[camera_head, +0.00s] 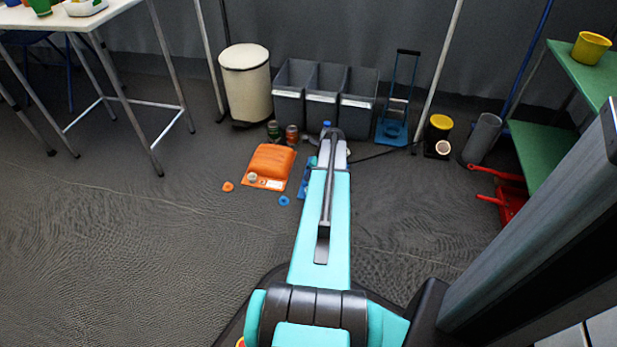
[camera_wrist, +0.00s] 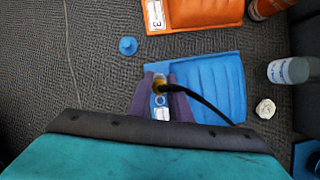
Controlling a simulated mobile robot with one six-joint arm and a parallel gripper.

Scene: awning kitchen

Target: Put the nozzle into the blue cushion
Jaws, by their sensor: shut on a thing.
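The blue cushion (camera_wrist: 218,82) lies flat on the floor in the wrist view, with a white label at its left end. In the head view only a strip of the blue cushion (camera_head: 306,180) shows to the left of my arm. My gripper (camera_wrist: 161,86) has its two purple fingers over the label end of the cushion. It is shut on the nozzle (camera_wrist: 160,83), a small yellowish piece with a black hose running from it to the lower right. The nozzle's tip is hard to make out, and I cannot tell whether it touches the cushion. My arm hides the gripper in the head view.
An orange cushion (camera_head: 270,164) lies left of the blue one. A blue cap (camera_head: 284,201) and an orange cap (camera_head: 227,187) lie on the floor. Grey bins (camera_head: 324,97) and a cream bin (camera_head: 246,82) stand behind. A bottle (camera_wrist: 289,71) lies right of the blue cushion.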

